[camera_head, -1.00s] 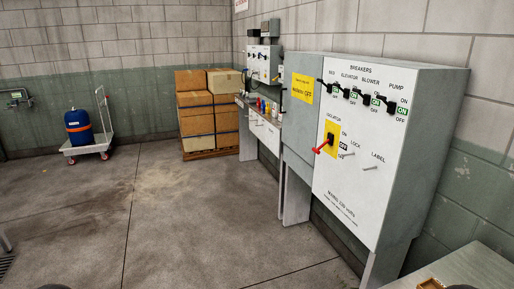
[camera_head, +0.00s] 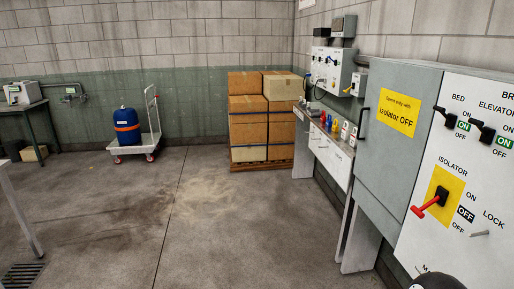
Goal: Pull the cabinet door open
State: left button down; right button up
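The grey cabinet door (camera_head: 385,150) is at the right, beside the white breaker panel (camera_head: 460,230). It looks shut, flush with the cabinet. A dark upright handle (camera_head: 362,122) is at its left edge. A yellow sign (camera_head: 397,115) on it reads that it opens only with isolator OFF. On the white panel, the red isolator handle (camera_head: 428,207) sits on a yellow plate and points down-left; the OFF label beside it is boxed. A dark rounded part, likely of my own arm, shows at the bottom edge. Neither gripper shows, and nothing touches the door.
A side bench (camera_head: 328,150) with small coloured items stands beyond the cabinet. Stacked boxes (camera_head: 262,118) on a pallet and a trolley (camera_head: 140,143) with a blue drum (camera_head: 127,126) are at the back. A table leg (camera_head: 20,215) is at the left. The middle floor is clear.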

aim_at(397, 115)
jog(key=i, duration=1.35)
jog(key=z, duration=0.35)
jog(key=i, duration=1.55)
jog(key=z, duration=0.3)
